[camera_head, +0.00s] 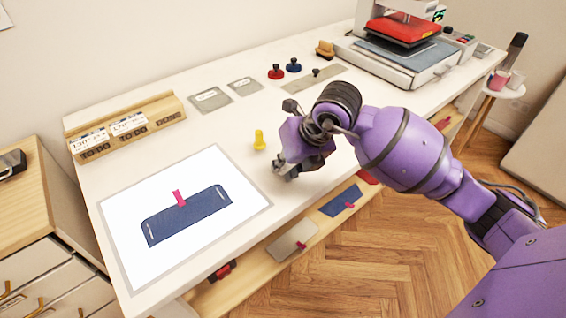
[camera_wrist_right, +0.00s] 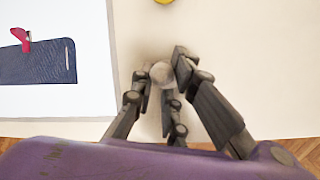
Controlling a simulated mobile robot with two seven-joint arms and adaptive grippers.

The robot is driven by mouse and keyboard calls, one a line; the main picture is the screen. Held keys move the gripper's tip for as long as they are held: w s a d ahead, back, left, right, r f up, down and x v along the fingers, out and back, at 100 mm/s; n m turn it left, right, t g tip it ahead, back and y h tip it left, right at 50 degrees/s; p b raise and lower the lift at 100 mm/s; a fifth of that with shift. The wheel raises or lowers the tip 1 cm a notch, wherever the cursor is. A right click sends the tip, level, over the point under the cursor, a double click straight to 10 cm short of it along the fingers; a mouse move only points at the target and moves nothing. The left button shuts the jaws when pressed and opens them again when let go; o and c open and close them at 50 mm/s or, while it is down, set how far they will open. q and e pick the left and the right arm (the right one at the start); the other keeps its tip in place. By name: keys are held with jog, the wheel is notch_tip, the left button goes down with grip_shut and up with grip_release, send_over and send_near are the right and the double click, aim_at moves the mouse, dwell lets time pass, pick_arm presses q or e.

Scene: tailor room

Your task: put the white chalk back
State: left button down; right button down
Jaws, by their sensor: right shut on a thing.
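My right gripper (camera_head: 284,172) is low over the front part of the white table, right of the white mat. In the right wrist view its fingers (camera_wrist_right: 160,82) are closed around a small pale, round-ended piece (camera_wrist_right: 160,72), which looks like the white chalk. In the head view the fingers and wrist hide most of this piece. I cannot tell whether it touches the table. A yellow peg-shaped piece (camera_head: 259,140) stands on the table just left of the gripper; its edge shows at the top of the wrist view. My left gripper is not in view.
A white mat (camera_head: 122,222) carries a navy fabric piece (camera_head: 188,216) with a pink clip. A wooden rack (camera_head: 150,112) with cards stands behind it. Flat grey plates (camera_head: 245,86), red (camera_head: 276,71) and blue (camera_head: 293,65) knobbed pieces and a press (camera_head: 400,62) are further back.

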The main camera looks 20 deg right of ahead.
jog(key=c, duration=2)
grip_release()
jog(key=shift+d+r, duration=0.1)
jog(key=shift+r, duration=0.25)
jog(key=v, duration=1.1)
jog(key=shift+s+r+p, duration=0.25)
jog(key=shift+p, duration=0.1)
